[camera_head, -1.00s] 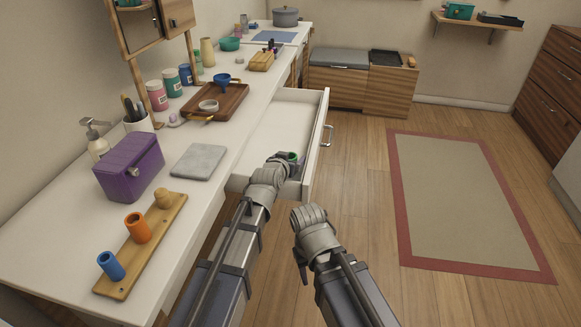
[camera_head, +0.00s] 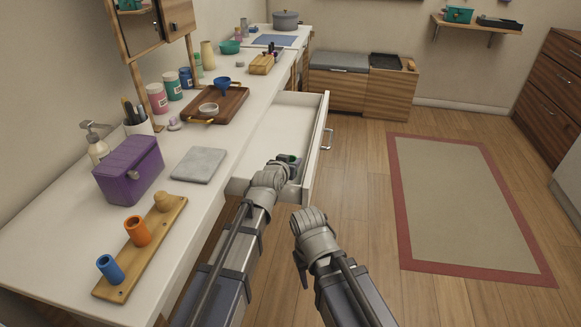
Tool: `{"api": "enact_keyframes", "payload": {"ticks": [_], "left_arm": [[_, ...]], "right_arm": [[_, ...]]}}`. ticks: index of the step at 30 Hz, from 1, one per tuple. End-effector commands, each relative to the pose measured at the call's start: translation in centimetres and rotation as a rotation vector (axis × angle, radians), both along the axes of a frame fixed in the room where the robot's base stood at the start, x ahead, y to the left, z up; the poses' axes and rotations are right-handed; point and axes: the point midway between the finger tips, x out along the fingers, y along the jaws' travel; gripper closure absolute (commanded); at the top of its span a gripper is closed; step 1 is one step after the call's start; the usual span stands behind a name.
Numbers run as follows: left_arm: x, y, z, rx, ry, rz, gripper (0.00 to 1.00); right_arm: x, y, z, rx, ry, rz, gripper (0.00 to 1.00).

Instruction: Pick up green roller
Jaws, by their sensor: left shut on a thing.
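The green roller (camera_head: 294,158) shows only as a small green patch at my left gripper (camera_head: 288,165), inside the near end of the open white drawer (camera_head: 268,136). My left gripper is shut on the roller; the fingers and my wrist hide most of it. I cannot tell whether the roller touches the drawer floor. My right gripper (camera_head: 299,262) hangs outside the drawer, to its right and nearer to me; its fingers are mostly hidden behind its wrist.
A wooden holder (camera_head: 144,250) on the counter bears a blue roller (camera_head: 110,269) and an orange roller (camera_head: 137,231). A purple box (camera_head: 128,170), a grey slab (camera_head: 199,165) and a wooden tray (camera_head: 232,103) stand behind it.

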Motion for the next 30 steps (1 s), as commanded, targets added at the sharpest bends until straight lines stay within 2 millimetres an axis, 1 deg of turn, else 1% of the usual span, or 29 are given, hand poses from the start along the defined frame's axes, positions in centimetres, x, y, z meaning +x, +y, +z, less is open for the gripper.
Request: {"api": "enact_keyframes", "payload": {"ticks": [8,14,20,30], "left_arm": [[0.0,0.0,0.1,0.000,0.000,0.000,1.00],[0.0,0.0,1.0,0.000,0.000,0.000,1.00],[0.0,0.0,3.3,0.000,0.000,0.000,1.00],[0.0,0.0,8.6,0.000,0.000,0.000,1.00]], "right_arm": [[0.0,0.0,0.1,0.000,0.000,0.000,0.50],[0.0,0.0,1.0,0.001,0.000,0.000,0.50],[0.0,0.1,3.3,0.005,0.002,-0.001,0.50],[-0.1,0.1,8.6,0.007,0.002,-0.002,0.50]]}}
